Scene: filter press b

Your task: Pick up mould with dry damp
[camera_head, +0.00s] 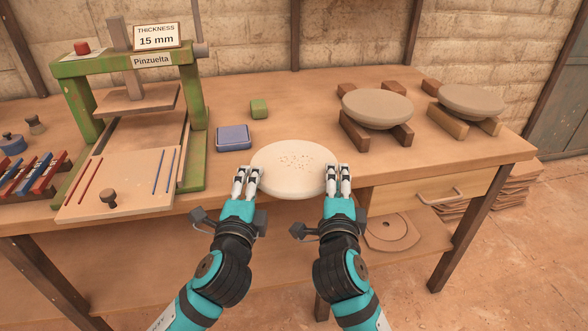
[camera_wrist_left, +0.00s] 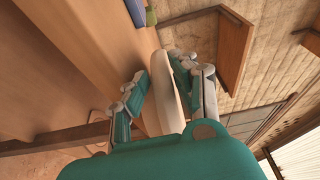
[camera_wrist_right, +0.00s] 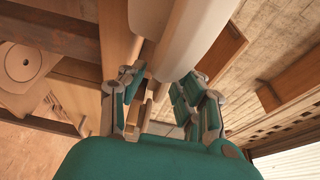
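A pale cream round mould (camera_head: 292,165) with small dark specks on its top lies level between my two grippers, over the table's front edge. My left gripper (camera_head: 248,171) is at its left rim and my right gripper (camera_head: 338,171) at its right rim. In the left wrist view, the mould's rim (camera_wrist_left: 162,100) sits between the two fingers, which appear closed on its faces. In the right wrist view, the rim (camera_wrist_right: 168,45) is likewise flanked closely by both fingers. I cannot tell whether the mould's underside touches the table.
A green press (camera_head: 194,125) labelled "Pinzuelta", with a "THICKNESS 15 mm" sign (camera_head: 157,36), stands at left. A blue block (camera_head: 234,138) and a green block (camera_head: 259,109) lie behind the mould. Two greyish round moulds (camera_head: 377,108) (camera_head: 471,101) rest on wooden blocks at right.

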